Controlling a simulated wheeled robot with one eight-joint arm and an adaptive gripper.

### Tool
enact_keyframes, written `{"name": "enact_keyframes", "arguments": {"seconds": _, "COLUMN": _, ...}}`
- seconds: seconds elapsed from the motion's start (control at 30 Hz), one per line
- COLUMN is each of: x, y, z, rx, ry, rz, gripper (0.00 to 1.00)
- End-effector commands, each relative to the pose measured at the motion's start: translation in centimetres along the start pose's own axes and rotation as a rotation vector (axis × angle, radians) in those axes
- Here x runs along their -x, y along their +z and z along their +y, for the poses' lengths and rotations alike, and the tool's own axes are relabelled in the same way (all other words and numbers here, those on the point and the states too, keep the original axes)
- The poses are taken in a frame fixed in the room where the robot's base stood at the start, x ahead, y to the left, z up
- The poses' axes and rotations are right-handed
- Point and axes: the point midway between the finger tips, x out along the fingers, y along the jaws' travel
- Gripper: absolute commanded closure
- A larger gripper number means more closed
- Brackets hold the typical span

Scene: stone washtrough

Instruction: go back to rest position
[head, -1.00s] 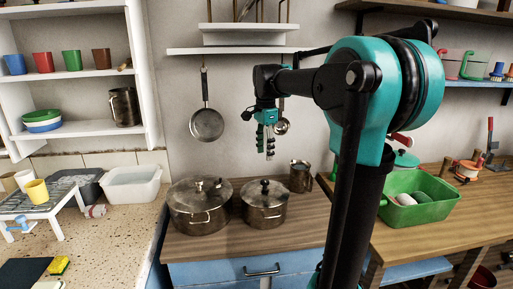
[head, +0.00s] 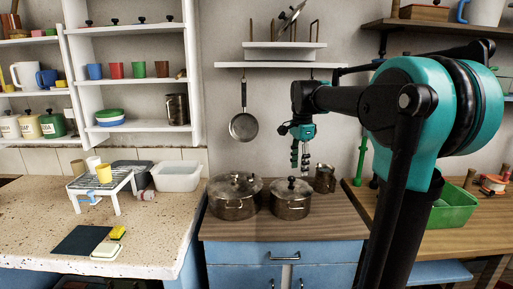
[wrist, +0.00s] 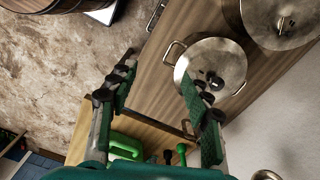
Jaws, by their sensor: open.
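My gripper (head: 300,157) hangs fingers-down in the head view, above and behind the right-hand lidded pot, near the wall. In the wrist view my gripper (wrist: 160,95) has its two fingers wide apart with nothing between them. The smaller lidded pot (head: 291,203) stands on the wooden counter below, and it also shows in the wrist view (wrist: 225,60) beyond the right finger. My gripper appears apart from the pot.
A larger lidded pot (head: 235,205) and a metal mug (head: 324,178) stand on the wooden counter (head: 270,229). A pan (head: 243,126) hangs on the wall. A wall shelf (head: 270,65) is above. A green basin (head: 455,210) is at right.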

Motion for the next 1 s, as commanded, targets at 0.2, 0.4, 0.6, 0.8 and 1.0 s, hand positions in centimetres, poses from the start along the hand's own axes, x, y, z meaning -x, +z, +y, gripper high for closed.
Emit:
{"name": "enact_keyframes", "arguments": {"seconds": 0.2, "x": -2.1, "y": -0.1, "z": 1.2, "rx": 0.094, "ry": -0.027, "rz": 0.007, "gripper": 0.51}}
{"name": "enact_keyframes", "arguments": {"seconds": 0.4, "x": -4.9, "y": -0.1, "z": 2.9, "rx": 0.216, "ry": -0.061, "rz": 0.021, "gripper": 0.51}}
{"name": "enact_keyframes", "arguments": {"seconds": 0.6, "x": -9.1, "y": 0.0, "z": 5.9, "rx": 0.406, "ry": -0.109, "rz": 0.053, "gripper": 0.51}}
{"name": "enact_keyframes", "arguments": {"seconds": 0.8, "x": -15.8, "y": 0.6, "z": 11.4, "rx": 0.705, "ry": -0.175, "rz": 0.126, "gripper": 0.51}}
{"name": "enact_keyframes", "arguments": {"seconds": 1.0, "x": -22.9, "y": 1.9, "z": 18.7, "rx": 1.054, "ry": -0.225, "rz": 0.244, "gripper": 0.51}}
